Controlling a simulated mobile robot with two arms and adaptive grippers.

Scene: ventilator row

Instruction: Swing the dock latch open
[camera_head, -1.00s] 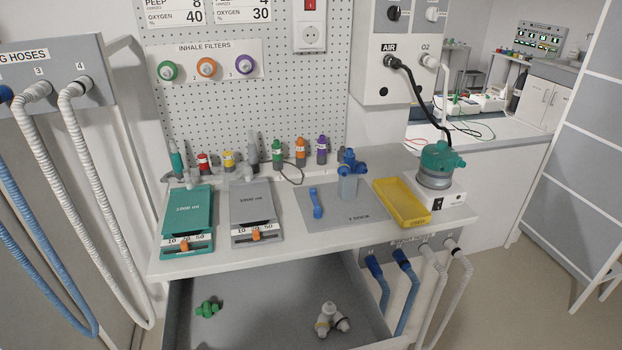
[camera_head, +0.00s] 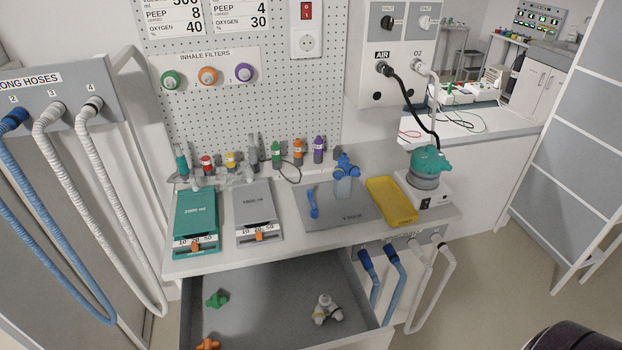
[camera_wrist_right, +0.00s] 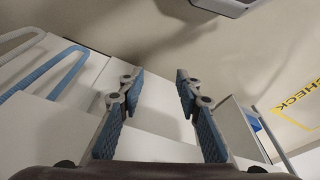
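A flat grey dock plate (camera_head: 352,214) with small lettering lies on the bench. A blue lever (camera_head: 314,203), which looks like the latch, lies along the plate's left part. A blue branched connector (camera_head: 346,165) sits on a pale upright block at the plate's back edge. My right gripper (camera_wrist_right: 158,85) shows in the right wrist view, its two blue-padded fingers apart with nothing between them. It is away from the dock, with floor and white panels beyond it. My left gripper is in neither view.
A yellow tray (camera_head: 391,202) and a teal-topped humidifier (camera_head: 428,171) stand right of the dock. Grey (camera_head: 257,211) and teal (camera_head: 196,222) test lungs lie left. An open drawer (camera_head: 262,323) juts out below the bench. Hoses hang at the left and under the bench.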

